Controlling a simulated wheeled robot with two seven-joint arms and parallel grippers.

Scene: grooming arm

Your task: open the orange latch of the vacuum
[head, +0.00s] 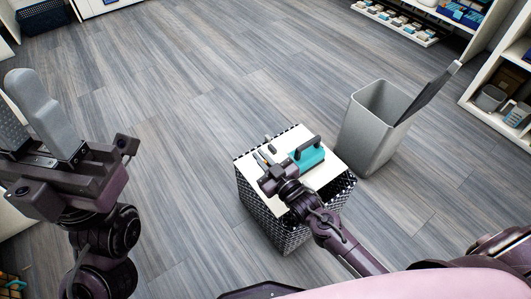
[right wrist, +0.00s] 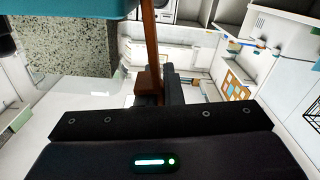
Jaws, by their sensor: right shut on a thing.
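The vacuum (head: 308,158) is a small teal body with a black handle, on a white-topped basket. Its teal edge (right wrist: 60,7) also shows at the top of the right wrist view, above a speckled grey part (right wrist: 75,48). The orange latch (right wrist: 150,48) looks brown-orange and runs down from the top edge to between my right fingertips. My right gripper (head: 264,160), at the vacuum's left side, is shut on the latch. It also shows in the right wrist view (right wrist: 160,88). My left gripper (head: 30,112) is raised at the far left, empty, its fingers apart.
The basket (head: 262,212) is black and white with a white top (head: 248,164). A tall grey bin (head: 368,135) with a dark panel leaning out stands close to its right. Shelves (head: 490,95) line the right. The wood floor left of the basket is clear.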

